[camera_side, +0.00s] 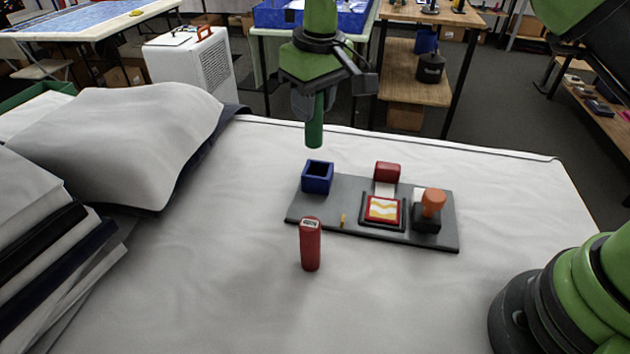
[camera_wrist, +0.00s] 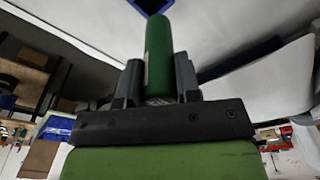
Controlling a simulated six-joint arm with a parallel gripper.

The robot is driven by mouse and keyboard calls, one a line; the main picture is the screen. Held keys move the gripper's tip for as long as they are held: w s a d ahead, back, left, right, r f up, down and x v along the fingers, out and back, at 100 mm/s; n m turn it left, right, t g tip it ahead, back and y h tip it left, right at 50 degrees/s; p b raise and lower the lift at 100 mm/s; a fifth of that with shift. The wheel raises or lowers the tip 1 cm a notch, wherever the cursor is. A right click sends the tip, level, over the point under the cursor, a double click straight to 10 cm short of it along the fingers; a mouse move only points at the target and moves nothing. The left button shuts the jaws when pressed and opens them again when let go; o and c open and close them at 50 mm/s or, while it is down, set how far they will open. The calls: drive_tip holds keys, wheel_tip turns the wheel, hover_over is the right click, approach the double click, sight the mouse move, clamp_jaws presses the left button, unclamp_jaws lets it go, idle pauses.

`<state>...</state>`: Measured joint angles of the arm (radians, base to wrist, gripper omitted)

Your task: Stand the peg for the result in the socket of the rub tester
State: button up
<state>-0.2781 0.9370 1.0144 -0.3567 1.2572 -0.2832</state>
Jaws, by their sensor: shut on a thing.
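My gripper (camera_side: 314,104) is shut on a green peg (camera_side: 315,132), which hangs upright and points down. In the wrist view the green peg (camera_wrist: 159,50) shows between the two fingers of my gripper (camera_wrist: 158,82). The rub tester (camera_side: 340,229) is a dark grey plate on the white-covered table. Its blue square socket (camera_side: 318,187), open at the top, stands at the plate's left end and looks empty. The peg's lower end is above the socket, apart from it. In the wrist view a blue edge of the socket (camera_wrist: 150,5) shows beyond the peg tip. A red peg (camera_side: 311,246) with a pale label on top stands upright in front of the plate.
The plate also bears a red-framed pad with a yellow wavy pattern (camera_side: 382,209), a red block (camera_side: 387,172), an orange-knobbed dark block (camera_side: 432,205) and a small yellow pin (camera_side: 343,220). White pillows (camera_side: 130,140) lie at left. The table's front middle is clear.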

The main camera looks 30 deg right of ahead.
sight(318, 129)
drive_tip(key=f, duration=0.3)
drive_tip(key=d+f, duration=0.1)
drive_tip(key=f, duration=0.1)
drive_tip(key=shift+f, duration=2.45)
drive_tip(key=shift+f, duration=0.15)
drive_tip(key=o, duration=0.9)
